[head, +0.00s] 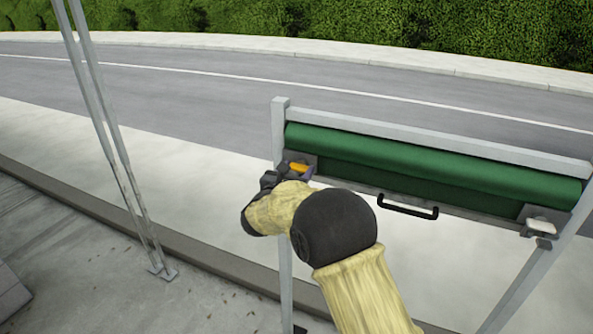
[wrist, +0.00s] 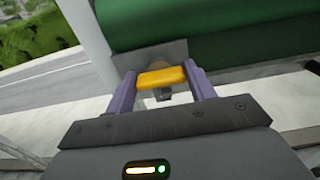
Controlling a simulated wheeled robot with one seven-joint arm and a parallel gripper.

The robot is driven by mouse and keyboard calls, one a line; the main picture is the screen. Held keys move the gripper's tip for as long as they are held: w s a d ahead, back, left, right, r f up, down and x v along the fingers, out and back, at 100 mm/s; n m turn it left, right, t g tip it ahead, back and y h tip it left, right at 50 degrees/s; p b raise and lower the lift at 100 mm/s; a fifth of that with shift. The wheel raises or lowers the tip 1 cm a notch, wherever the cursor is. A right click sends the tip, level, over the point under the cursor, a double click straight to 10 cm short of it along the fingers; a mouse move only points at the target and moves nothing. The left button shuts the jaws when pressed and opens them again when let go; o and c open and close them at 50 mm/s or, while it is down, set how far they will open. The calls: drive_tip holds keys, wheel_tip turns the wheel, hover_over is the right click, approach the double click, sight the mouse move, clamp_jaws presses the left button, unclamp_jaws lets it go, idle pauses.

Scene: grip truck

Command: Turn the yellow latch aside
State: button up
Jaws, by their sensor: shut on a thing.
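The yellow latch (wrist: 161,77) shows in the wrist view between the two purple fingers of my gripper (wrist: 160,84). My gripper is shut on it. The latch lies roughly level, in front of a grey plate (wrist: 170,52) at the left end of the green roll. In the head view the yellow latch (head: 299,167) shows as a small orange-yellow piece at my gripper (head: 297,172), beside the left post. My own arm covers part of the area below it. The latch's pivot is mostly hidden behind the latch.
A green roll (head: 430,160) hangs under a grey top bar (head: 430,140). A black handle (head: 408,207) is on its lower bar. A pale latch (head: 540,226) sits at the right end. Metal posts stand left (head: 280,130) and right (head: 520,285). Thin poles (head: 110,140) rise farther left.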

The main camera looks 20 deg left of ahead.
drive_tip(key=shift+f+m+b, duration=0.25)
drive_tip(key=shift+m+b, duration=0.45)
drive_tip(key=shift+b, duration=1.3)
drive_tip(key=m+b, duration=0.2)
drive_tip(key=b, duration=0.4)
drive_tip(key=shift+f+m+b, duration=0.15)
drive_tip(key=shift+m+b, duration=0.15)
drive_tip(key=shift+b, duration=0.1)
drive_tip(key=m+b, duration=0.3)
drive_tip(key=b, duration=0.4)
drive_tip(key=shift+d+m+b, duration=0.1)
drive_tip(key=shift+m+b, duration=0.2)
drive_tip(key=shift+b, duration=0.05)
drive_tip(key=m+b, duration=0.3)
drive_tip(key=b, duration=0.3)
drive_tip(key=m+b, duration=0.4)
drive_tip(key=shift+f+b, duration=0.1)
drive_tip(key=shift+b, duration=0.3)
drive_tip(key=shift+d+r+m+b, duration=0.1)
drive_tip(key=shift+r+m+b, duration=0.1)
drive_tip(key=shift+m+b, duration=1.35)
drive_tip(key=shift+m, duration=0.25)
drive_tip(key=o, duration=1)
drive_tip(key=shift+r, duration=0.1)
